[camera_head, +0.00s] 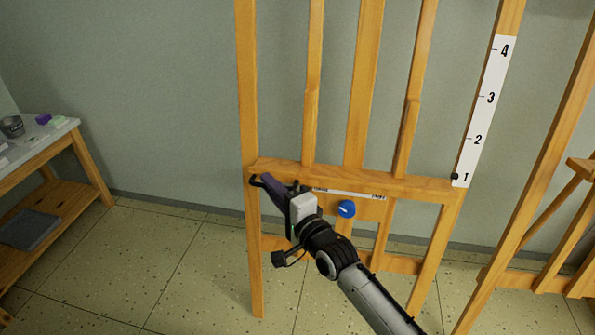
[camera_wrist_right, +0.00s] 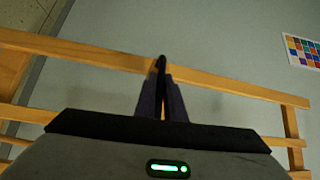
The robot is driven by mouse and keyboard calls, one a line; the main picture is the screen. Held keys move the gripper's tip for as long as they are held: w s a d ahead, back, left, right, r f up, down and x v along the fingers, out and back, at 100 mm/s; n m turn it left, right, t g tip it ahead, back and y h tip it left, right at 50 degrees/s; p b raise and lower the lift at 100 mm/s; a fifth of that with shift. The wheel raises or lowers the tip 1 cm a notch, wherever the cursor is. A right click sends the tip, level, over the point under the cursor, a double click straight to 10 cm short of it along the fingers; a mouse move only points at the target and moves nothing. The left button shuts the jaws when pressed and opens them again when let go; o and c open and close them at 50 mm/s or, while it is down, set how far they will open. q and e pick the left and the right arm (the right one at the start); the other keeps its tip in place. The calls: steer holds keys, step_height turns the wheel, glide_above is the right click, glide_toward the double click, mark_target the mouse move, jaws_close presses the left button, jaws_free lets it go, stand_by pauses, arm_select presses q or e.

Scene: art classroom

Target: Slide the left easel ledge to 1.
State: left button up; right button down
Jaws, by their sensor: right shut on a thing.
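The left easel ledge (camera_head: 420,186) is a wooden crossbar that spans the easel's uprights. The black pointer (camera_head: 455,176) at its right end sits beside the 1 on the white scale (camera_head: 484,112). A blue knob (camera_head: 347,209) is just below the ledge. My right gripper (camera_head: 260,181) is at the ledge's left end, shut on a thin dark part there. In the right wrist view its fingers (camera_wrist_right: 162,85) are close together around that dark part, against the wooden bar (camera_wrist_right: 100,57). My left gripper is not in view.
A table (camera_head: 45,152) with small art items stands at the left. Another wooden easel (camera_head: 545,165) is close on the right. A grey wall (camera_head: 170,90) is behind, and the tiled floor (camera_head: 180,260) between table and easel is clear.

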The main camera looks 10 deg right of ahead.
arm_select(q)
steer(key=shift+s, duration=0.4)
arm_select(e)
steer(key=shift+s+f, duration=0.1)
steer(key=shift+f, duration=0.35)
steer(key=c, duration=1.8)
jaws_free()
steer(key=shift+c, duration=0.2)
steer(key=shift+r, duration=0.1)
arm_select(q)
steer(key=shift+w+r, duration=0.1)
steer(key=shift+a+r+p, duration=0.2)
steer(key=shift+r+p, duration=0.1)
steer(key=shift+p, duration=0.75)
arm_select(e)
steer(key=v, duration=1)
